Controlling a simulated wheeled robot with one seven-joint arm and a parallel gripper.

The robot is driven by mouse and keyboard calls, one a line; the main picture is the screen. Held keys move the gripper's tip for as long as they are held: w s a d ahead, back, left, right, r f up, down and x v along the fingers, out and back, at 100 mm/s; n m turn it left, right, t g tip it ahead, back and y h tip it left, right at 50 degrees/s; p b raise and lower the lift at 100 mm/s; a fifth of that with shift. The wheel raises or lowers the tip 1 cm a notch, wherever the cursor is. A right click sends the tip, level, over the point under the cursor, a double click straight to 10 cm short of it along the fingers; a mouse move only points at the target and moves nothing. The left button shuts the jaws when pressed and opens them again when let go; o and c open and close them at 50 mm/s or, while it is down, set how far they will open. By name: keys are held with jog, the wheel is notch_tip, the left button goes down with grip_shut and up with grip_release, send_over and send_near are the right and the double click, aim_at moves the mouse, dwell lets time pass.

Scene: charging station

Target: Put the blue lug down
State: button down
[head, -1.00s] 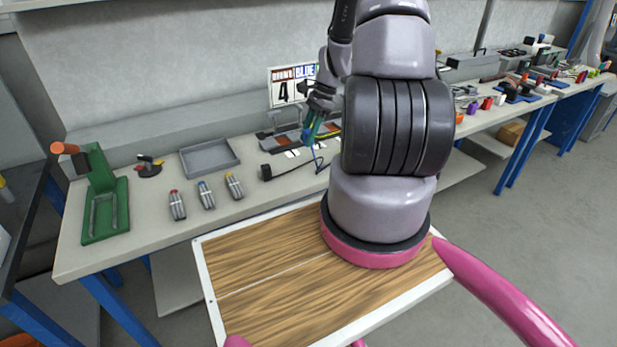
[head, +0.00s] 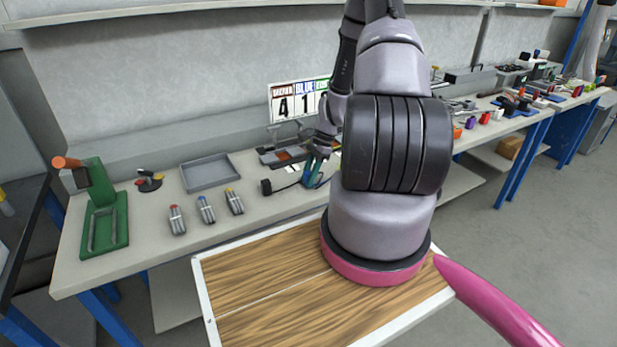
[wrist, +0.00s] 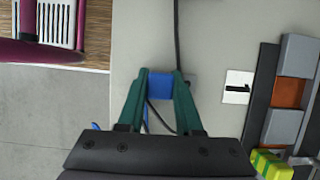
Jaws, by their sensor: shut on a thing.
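In the wrist view, my gripper (wrist: 162,82) has its two green fingers closed on the blue lug (wrist: 158,88), which shows as a blue patch between them. A thin dark cable curves below the lug between the fingers, and a darker cable runs up the picture above it. In the head view, my gripper (head: 314,172) hangs low at the bench, left of my arm. The lug is too small to make out there. Whether it touches the bench top (head: 265,215) I cannot tell.
A board marked brown, blue and more (head: 298,100) stands behind. A black block with a cable (head: 266,187) lies left of my gripper. A grey tray (head: 209,173), several grey tools and a green stand (head: 106,220) are further left. Grey and orange blocks (wrist: 290,92) lie right in the wrist view.

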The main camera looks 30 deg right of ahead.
jog(key=shift+f, duration=0.2)
jog(key=c, duration=0.6)
grip_release()
jog(key=shift+r, duration=0.15)
jog(key=v, duration=1.2)
notch_tip(320, 180, up, 12)
jog(key=n+t+h, duration=0.1)
jog(key=n+h, duration=0.1)
jog(key=n, duration=0.1)
send_over(310, 171)
jog(key=s+a+r+n+t, duration=0.25)
jog(key=a+r, duration=0.25)
jog(key=r, duration=0.6)
jog(key=s+a+r+n+t, duration=0.1)
jog(key=s+a+r+n, duration=0.1)
jog(key=s+r, duration=0.3)
jog(key=s+a+r+n+t, duration=0.1)
jog(key=s+a+r+n, duration=0.2)
jog(key=s+a+r, duration=0.1)
jog(key=s+a+r+n+t, duration=0.2)
jog(key=s+a+r+n, duration=0.1)
jog(key=s+r, duration=0.2)
jog(key=shift+s+a+r+h, duration=0.1)
jog(key=shift+s+r+h, duration=0.05)
jog(key=shift+s, duration=0.35)
jog(key=shift+s+a+r+h, duration=0.1)
jog(key=shift+s+r+h, duration=0.1)
jog(key=shift+s, duration=0.3)
